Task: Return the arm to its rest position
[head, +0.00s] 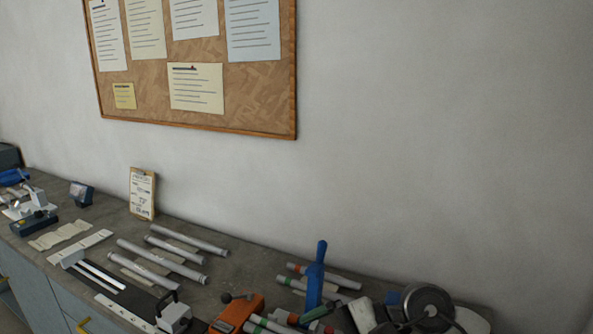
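Neither my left gripper nor my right gripper shows in the head view, and no arm can be made out with certainty. A grey workbench (112,211) runs along the wall from the left to the bottom right. Several grey tubes (160,258) lie side by side in its middle. A dark jig plate (85,278) with light metal strips lies at the front left of them. More tubes with red and green bands (325,276) lie to the right, around an upright blue tool (315,278).
A clipboard (142,193) leans on the wall. An orange tool (238,311) and a dark round object (427,306) crowd the bench's right front. Small devices (35,221) stand at the left. A cork board (150,85) hangs above. The wall (440,140) at right is bare.

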